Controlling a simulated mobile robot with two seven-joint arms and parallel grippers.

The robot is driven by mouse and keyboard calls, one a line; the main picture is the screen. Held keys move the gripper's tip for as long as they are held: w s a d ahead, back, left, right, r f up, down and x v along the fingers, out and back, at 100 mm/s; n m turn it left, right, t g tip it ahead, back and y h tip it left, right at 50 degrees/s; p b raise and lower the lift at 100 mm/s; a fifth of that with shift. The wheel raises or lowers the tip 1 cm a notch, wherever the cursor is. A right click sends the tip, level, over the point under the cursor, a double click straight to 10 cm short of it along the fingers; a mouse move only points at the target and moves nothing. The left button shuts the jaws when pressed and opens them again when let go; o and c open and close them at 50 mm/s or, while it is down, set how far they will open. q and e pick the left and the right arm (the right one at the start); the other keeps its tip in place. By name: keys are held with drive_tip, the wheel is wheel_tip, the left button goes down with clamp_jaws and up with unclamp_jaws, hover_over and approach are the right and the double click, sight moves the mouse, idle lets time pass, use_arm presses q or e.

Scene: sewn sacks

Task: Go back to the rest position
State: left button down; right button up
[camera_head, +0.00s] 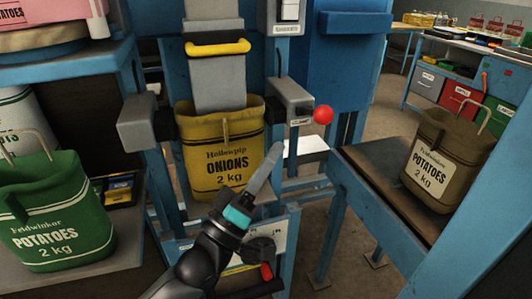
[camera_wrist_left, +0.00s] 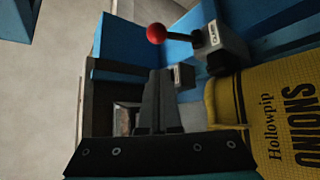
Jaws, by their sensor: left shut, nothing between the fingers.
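My left gripper (camera_head: 273,152) stands in front of the blue machine in the head view, with its fingers together and pointing up and to the right. In the left wrist view its two dark fingers (camera_wrist_left: 158,75) lie side by side with nothing between them. The yellow onion sack (camera_head: 222,150) hangs upright under the grey spout, behind and to the left of the fingers. It also shows at the right of the left wrist view (camera_wrist_left: 268,120), apart from the fingers. My right gripper is in neither view.
A red ball-topped lever (camera_head: 323,115) sticks out right of the sack. A brown potato sack (camera_head: 440,160) stands on the right-hand table. A green potato sack (camera_head: 50,215) stands at the left. Blue frame posts flank the machine; open floor shows at the back right.

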use_arm(q)
drive_tip(key=s+a+f+m+g+y, duration=0.2)
drive_tip(key=s+f+g+y, duration=0.15)
drive_tip(key=f, duration=0.55)
drive_tip(key=s+a+f+m+g+y, duration=0.1)
drive_tip(key=s+a+f+g+y, duration=0.25)
drive_tip(key=f, duration=0.65)
drive_tip(key=s+a+f+m+g+y, duration=0.1)
drive_tip(key=s+a+f+g+y, duration=0.35)
drive_tip(key=s, duration=0.35)
drive_tip(key=s+a+f+g+y, duration=0.4)
drive_tip(key=s+a+f, duration=0.1)
drive_tip(key=s+a, duration=0.15)
wheel_tip(320, 180, down, 22)
drive_tip(key=s+a+f, duration=0.1)
drive_tip(key=s+a, duration=0.1)
drive_tip(key=s+a+f+g, duration=0.1)
drive_tip(key=s+a+f, duration=0.3)
drive_tip(key=s+f, duration=0.7)
drive_tip(key=shift+a+f+m, duration=0.3)
drive_tip(key=shift+f+m, duration=0.1)
drive_tip(key=shift+f, duration=0.15)
drive_tip(key=shift+g, duration=0.25)
